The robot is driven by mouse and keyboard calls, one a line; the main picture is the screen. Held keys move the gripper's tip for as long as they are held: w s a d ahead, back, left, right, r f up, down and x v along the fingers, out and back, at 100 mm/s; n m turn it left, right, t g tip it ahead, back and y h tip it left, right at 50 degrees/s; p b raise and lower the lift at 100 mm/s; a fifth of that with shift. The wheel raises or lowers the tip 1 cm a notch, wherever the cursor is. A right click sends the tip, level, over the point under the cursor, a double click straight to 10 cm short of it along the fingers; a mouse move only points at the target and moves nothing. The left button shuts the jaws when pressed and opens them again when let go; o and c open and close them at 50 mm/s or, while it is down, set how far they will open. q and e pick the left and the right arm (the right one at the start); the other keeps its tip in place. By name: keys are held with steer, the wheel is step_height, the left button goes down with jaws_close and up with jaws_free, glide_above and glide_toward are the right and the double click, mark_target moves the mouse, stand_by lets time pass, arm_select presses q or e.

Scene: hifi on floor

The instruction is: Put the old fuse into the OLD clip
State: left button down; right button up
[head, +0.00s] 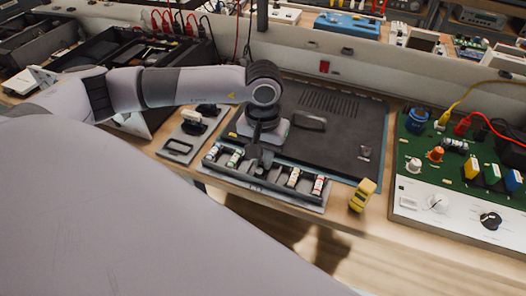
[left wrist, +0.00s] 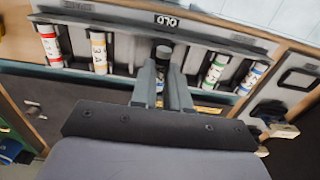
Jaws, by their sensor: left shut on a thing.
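A grey fuse rack (head: 303,198) lies along the bench's front edge, holding several white fuses with coloured bands. In the left wrist view its middle slot has a black OLD label (left wrist: 167,20). My left gripper (head: 260,158) points down at the middle of the rack. In the left wrist view its two fingers are closed around a dark-ended fuse (left wrist: 163,53), in line with the OLD label. The fingers hide much of this fuse, and I cannot tell whether it is seated in the clip. My right gripper is not in view.
Banded fuses stand on both sides of the gripper, including a red one (head: 318,184) and a green one (head: 235,157). A dark panel (head: 340,130) lies behind the rack. A yellow object (head: 362,195) and a green circuit board (head: 460,165) are at the right.

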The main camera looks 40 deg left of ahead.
arm_select(q)
steer(key=shift+f+b, duration=0.1)
steer(key=shift+b, duration=0.5)
stand_by(1.4)
steer(key=shift+f+b, duration=0.9)
stand_by(0.8)
steer(key=c, duration=1)
jaws_free()
steer(key=shift+c, duration=0.2)
steer(key=shift+r, duration=0.2)
step_height(320, 180, up, 7)
steer(key=shift+f+b, duration=0.1)
steer(key=shift+b, duration=0.2)
